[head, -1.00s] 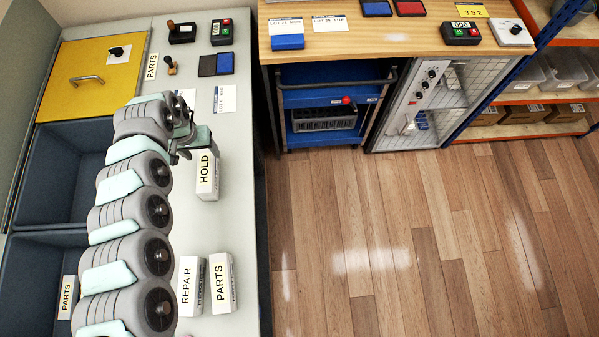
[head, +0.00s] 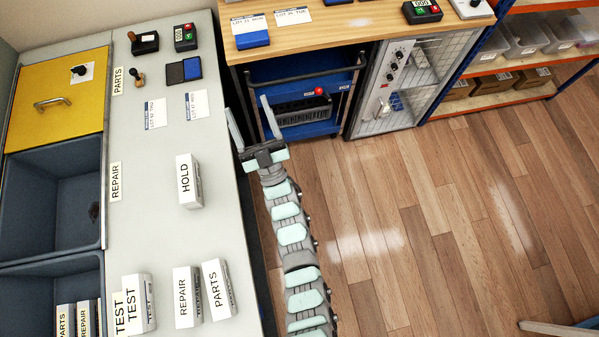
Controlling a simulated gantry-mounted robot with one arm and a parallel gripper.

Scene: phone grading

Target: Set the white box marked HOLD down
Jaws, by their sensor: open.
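The white box marked HOLD (head: 186,183) stands on the pale grey counter (head: 160,232), its label facing up toward the camera. It is free of my gripper. My gripper (head: 249,122) is open and empty. It is to the right of the HOLD box and above it in the picture, by the counter's right edge, with its two fingers spread apart.
White boxes marked REPAIR (head: 186,296), PARTS (head: 218,289) and TEST (head: 136,303) stand at the counter's near end. Dark bins (head: 50,205) lie to the left, below a yellow lid (head: 62,95). Ink pads and lot cards lie further back. A wooden bench (head: 350,35) stands beyond.

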